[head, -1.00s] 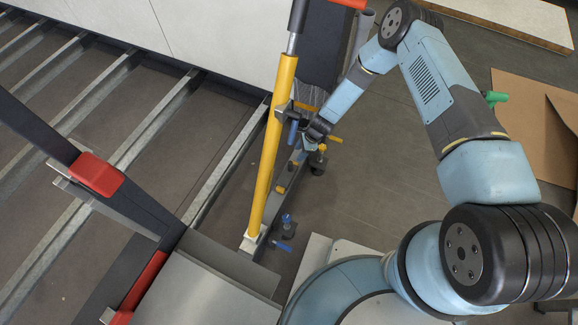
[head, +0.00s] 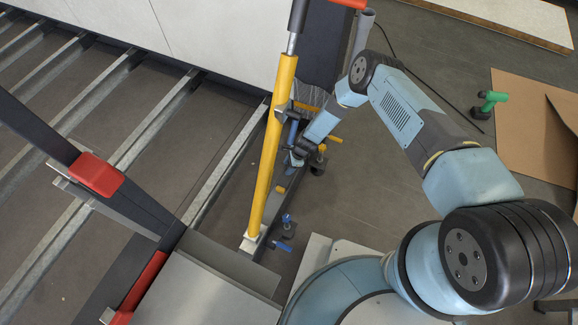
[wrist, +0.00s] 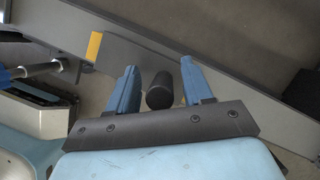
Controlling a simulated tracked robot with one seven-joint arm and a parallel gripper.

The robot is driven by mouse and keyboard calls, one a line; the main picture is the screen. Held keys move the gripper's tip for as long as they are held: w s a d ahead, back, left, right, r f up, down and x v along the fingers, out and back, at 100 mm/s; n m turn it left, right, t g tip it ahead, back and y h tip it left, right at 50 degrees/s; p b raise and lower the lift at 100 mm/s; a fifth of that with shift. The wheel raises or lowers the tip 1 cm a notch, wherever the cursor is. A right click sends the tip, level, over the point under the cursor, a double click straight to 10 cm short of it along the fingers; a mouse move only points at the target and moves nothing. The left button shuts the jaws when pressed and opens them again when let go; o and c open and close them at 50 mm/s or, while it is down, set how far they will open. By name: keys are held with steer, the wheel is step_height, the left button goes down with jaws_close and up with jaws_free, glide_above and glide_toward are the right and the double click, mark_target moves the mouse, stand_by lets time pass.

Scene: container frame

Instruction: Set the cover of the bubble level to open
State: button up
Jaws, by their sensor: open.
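My gripper (head: 296,156) is beside the yellow cylinder, low near the frame beam. In the wrist view its two blue fingers (wrist: 158,64) are apart. A dark round-ended cylindrical piece (wrist: 160,91) shows between them; I cannot tell whether the fingers touch it or whether it is part of the bubble level. I cannot make out the bubble level or its cover for certain in either view. My arm and gripper hide part of the fittings there.
A tall yellow cylinder (head: 270,150) stands just left of my gripper. Small yellow-handled (head: 334,140) and blue-handled (head: 283,246) fittings sit along the frame beam. A grey metal beam (wrist: 230,86) crosses the wrist view. A green-handled tool (head: 490,101) lies on the open floor right.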

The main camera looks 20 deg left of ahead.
steer(key=shift+c, duration=0.3)
jaws_close()
stand_by(0.3)
steer(key=shift+w, duration=0.1)
